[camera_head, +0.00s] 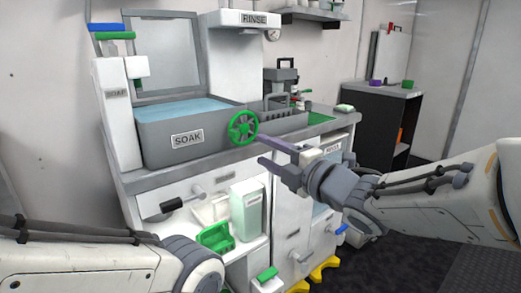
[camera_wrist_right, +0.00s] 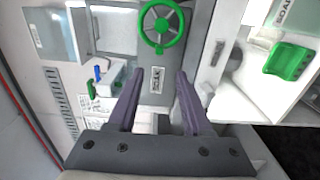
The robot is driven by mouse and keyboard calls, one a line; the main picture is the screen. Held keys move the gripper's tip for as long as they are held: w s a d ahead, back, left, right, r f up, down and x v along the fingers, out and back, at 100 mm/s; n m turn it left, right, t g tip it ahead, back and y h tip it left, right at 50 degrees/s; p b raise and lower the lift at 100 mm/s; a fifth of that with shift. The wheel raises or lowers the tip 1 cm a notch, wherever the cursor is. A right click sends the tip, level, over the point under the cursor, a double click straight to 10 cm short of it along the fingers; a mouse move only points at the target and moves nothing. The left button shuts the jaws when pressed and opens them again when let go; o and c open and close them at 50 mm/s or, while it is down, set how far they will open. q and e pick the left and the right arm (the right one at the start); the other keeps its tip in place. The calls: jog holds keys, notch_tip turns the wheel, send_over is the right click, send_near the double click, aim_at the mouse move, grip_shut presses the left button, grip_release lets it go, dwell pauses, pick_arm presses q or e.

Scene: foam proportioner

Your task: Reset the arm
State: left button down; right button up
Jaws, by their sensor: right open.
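My right gripper (camera_head: 263,151) is open and empty, its purple fingers pointing left in front of the wash unit. In the head view its tips are just right of and below the green handwheel (camera_head: 242,127). The right wrist view shows the open fingers (camera_wrist_right: 158,75) with the handwheel (camera_wrist_right: 162,27) beyond them and nothing between them. My right arm comes in from the right edge. Part of my left arm shows at the bottom left; its gripper is outside the view.
The SOAK basin (camera_head: 185,145) holds blue liquid, with a SOAP dispenser (camera_head: 118,120) at its left. Below are a black-ended lever (camera_head: 172,204), a green scoop (camera_head: 215,236) and a pale green container (camera_head: 246,212). A dark shelf cabinet (camera_head: 380,130) stands at right. Dark floor is open at lower right.

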jog(key=s+f+m+g+h, duration=0.35)
jog(key=f+m, duration=0.25)
jog(key=f, duration=0.2)
jog(key=s+f+m+g+h, duration=0.35)
jog(key=f+m, duration=0.25)
jog(key=f, duration=0.2)
jog(key=s+d+f+m+g+h, duration=0.1)
jog(key=s+f+m+g, duration=0.25)
jog(key=s, duration=0.65)
jog(key=s+f+m+g+h, duration=0.15)
jog(key=s+f+g, duration=0.25)
jog(key=s, duration=0.5)
notch_tip(320, 180, up, 35)
jog(key=s+m+p, duration=0.1)
jog(key=p, duration=3.4)
jog(key=shift+d+f, duration=0.15)
